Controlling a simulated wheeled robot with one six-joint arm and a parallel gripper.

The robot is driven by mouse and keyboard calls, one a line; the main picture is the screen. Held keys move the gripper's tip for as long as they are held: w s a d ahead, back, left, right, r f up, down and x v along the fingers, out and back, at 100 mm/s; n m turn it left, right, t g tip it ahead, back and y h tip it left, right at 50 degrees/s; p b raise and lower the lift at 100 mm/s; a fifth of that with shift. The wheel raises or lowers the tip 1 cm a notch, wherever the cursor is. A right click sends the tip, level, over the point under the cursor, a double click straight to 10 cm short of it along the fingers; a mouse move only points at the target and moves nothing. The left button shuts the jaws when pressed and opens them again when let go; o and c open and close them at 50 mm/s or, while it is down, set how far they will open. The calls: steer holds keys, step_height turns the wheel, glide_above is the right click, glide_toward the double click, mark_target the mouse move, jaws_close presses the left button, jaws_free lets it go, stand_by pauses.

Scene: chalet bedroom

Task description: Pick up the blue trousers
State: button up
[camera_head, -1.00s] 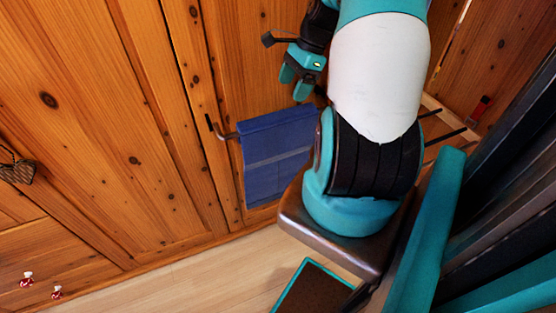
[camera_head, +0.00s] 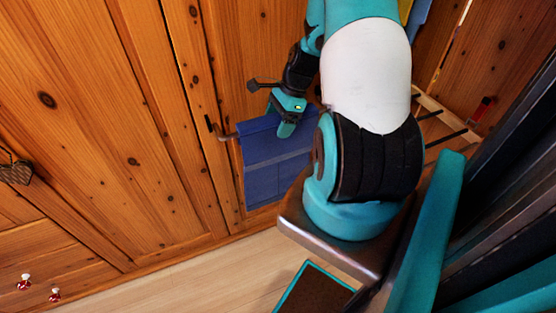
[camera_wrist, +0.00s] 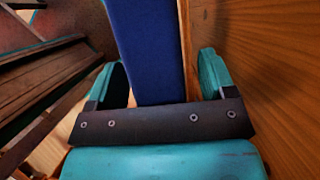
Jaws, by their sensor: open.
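The blue trousers (camera_head: 265,168) hang folded over a hanger by the wooden wall in the head view. They have a paler stripe across them. My gripper (camera_head: 287,122) is in front of their upper edge in the head view and hides part of it. In the wrist view the blue cloth (camera_wrist: 148,45) runs upward between the two teal fingers of my gripper (camera_wrist: 160,80), with gaps on both sides. The fingers are apart and not closed on the cloth. My arm hides the right side of the trousers in the head view.
A metal hook (camera_head: 214,129) is on the wooden wall at the left of the trousers. Slatted wood (camera_wrist: 45,80) stands left in the wrist view.

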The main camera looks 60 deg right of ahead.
steer(key=shift+f, duration=0.25)
stand_by(0.4)
jaws_close()
